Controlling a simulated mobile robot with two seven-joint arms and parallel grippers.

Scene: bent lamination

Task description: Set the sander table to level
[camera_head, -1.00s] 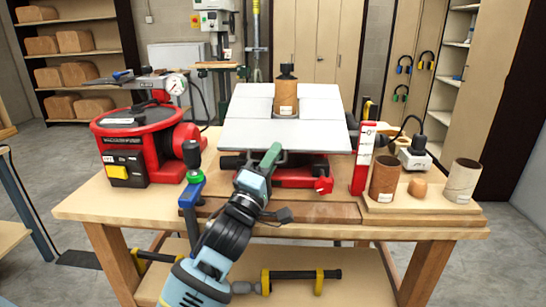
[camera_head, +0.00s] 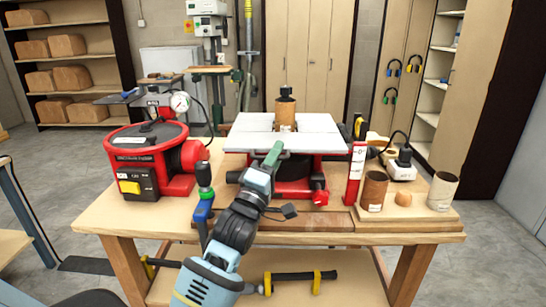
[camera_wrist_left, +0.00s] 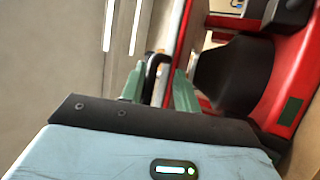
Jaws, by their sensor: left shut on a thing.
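The sander table (camera_head: 310,142) is a light grey slotted plate on a red and black base; it looks about level in the head view. The spindle with its brown sleeve (camera_head: 285,108) stands up through it. My left gripper (camera_head: 272,156) is at the table's front edge, left of the middle. The fingers hide part of the bar. A red knob (camera_head: 320,197) sits at the base's right front. My right gripper is out of view.
A red upright gauge (camera_head: 355,172) stands close to the table's right side. A red round machine (camera_head: 148,150) is at left. Sanding sleeves (camera_head: 374,190) stand on a board at right.

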